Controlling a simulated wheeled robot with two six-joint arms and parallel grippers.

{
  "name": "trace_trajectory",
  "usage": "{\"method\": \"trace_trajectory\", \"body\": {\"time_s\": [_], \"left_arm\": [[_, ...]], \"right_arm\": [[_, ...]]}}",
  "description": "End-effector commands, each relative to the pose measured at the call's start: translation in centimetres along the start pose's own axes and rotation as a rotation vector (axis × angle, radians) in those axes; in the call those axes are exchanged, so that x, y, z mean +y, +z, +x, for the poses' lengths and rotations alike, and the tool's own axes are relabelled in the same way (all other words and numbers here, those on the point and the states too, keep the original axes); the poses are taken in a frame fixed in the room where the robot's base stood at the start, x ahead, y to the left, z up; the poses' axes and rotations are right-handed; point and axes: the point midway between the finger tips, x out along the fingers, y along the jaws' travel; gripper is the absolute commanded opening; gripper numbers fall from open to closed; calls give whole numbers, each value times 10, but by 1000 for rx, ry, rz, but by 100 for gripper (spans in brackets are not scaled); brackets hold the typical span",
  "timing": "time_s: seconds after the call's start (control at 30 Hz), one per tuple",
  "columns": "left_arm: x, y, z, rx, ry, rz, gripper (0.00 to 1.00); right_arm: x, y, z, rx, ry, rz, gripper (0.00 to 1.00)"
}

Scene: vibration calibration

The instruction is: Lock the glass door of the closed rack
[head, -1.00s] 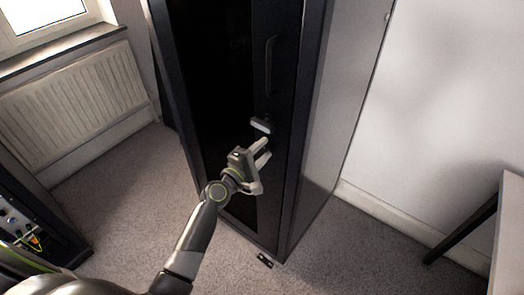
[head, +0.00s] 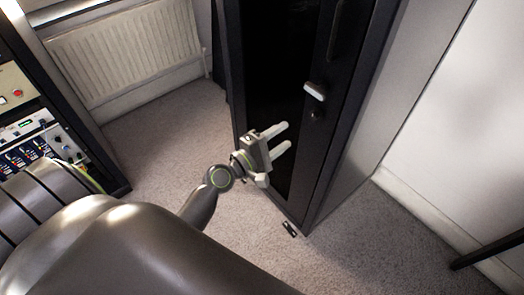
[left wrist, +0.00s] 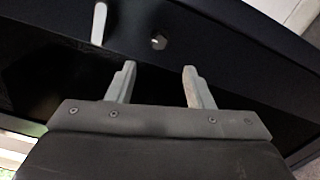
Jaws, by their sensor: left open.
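The tall black rack (head: 385,95) stands with its dark glass door (head: 278,65) shut. A pale lever (head: 314,91) sits on the door frame, with a small round lock knob (head: 317,112) just below it. My left gripper (head: 286,138) is open and empty, below and left of the knob, apart from it. In the left wrist view, the open fingers (left wrist: 158,68) point at the door, the knob (left wrist: 158,42) shows just beyond the gap between them, and the lever (left wrist: 99,24) is to its left. My right gripper is not in view.
A long dark handle (head: 340,28) is higher on the door frame. An equipment rack (head: 30,125) stands at the left and a radiator (head: 125,45) is behind. Carpet (head: 165,125) is free between them. A dark table leg (head: 485,250) is at the lower right.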

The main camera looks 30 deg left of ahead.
Motion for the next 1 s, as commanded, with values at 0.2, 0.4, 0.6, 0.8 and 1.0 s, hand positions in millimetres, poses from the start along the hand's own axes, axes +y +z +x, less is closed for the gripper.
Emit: {"method": "trace_trajectory", "body": {"time_s": [0.2, 0.4, 0.6, 0.8, 1.0], "left_arm": [[-2, -1, -42, 0, -2, 2, 47], [-1, 0, -60, -1, -1, 0, 47], [0, 0, -64, -1, 0, -1, 47], [0, 0, -63, -1, 0, -1, 47], [0, 0, -63, 0, -1, 0, 47]], "right_arm": [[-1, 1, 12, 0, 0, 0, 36], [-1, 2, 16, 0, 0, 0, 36], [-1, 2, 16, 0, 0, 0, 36], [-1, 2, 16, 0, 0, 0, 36], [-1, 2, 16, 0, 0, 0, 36]]}}
